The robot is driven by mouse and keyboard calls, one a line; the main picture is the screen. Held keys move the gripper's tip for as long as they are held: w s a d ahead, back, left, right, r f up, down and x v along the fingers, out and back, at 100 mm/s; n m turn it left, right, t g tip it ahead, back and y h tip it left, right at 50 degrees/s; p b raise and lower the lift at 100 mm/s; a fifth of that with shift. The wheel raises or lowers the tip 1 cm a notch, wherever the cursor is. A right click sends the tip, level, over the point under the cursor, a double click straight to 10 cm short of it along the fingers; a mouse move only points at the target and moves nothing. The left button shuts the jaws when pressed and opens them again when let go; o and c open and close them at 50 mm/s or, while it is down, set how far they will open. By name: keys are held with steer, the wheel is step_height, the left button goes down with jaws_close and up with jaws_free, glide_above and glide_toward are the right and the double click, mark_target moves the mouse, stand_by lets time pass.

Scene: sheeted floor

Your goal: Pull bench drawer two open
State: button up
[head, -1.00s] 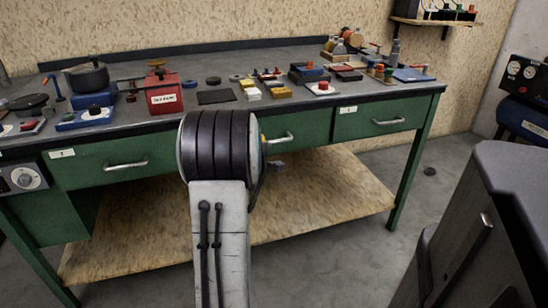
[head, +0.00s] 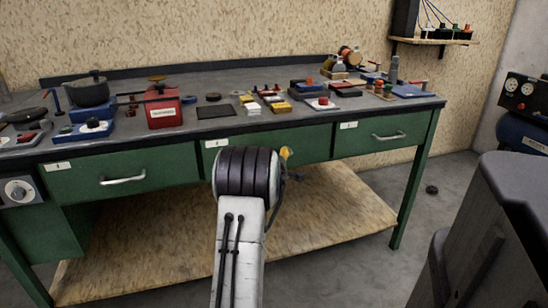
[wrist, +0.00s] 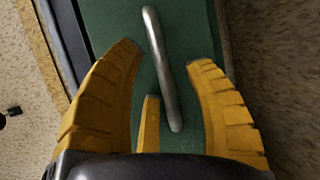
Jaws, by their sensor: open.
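The bench has three green drawers in a row, each with a white label too small to read. The middle drawer (head: 300,148) is shut, and my arm hides its handle in the head view. In the wrist view, a straight metal bar handle (wrist: 161,65) stands out from a green drawer front (wrist: 110,20). My gripper (wrist: 168,57) is open, its yellow fingers spread on either side of the handle. I cannot tell whether they touch it. In the head view, only a yellow bit of my gripper (head: 286,152) shows beside my arm.
The left drawer (head: 130,178) and right drawer (head: 385,134) are shut. The benchtop (head: 225,125) holds a pot, a red box and many small items. A wooden lower shelf (head: 330,205) lies below. A dark grey cabinet-like body (head: 500,215) fills the lower right.

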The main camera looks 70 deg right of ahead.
steer(key=shift+w+d, duration=0.1)
steer(key=shift+d, duration=0.2)
steer(key=shift+o, duration=0.3)
jaws_close()
stand_by(0.3)
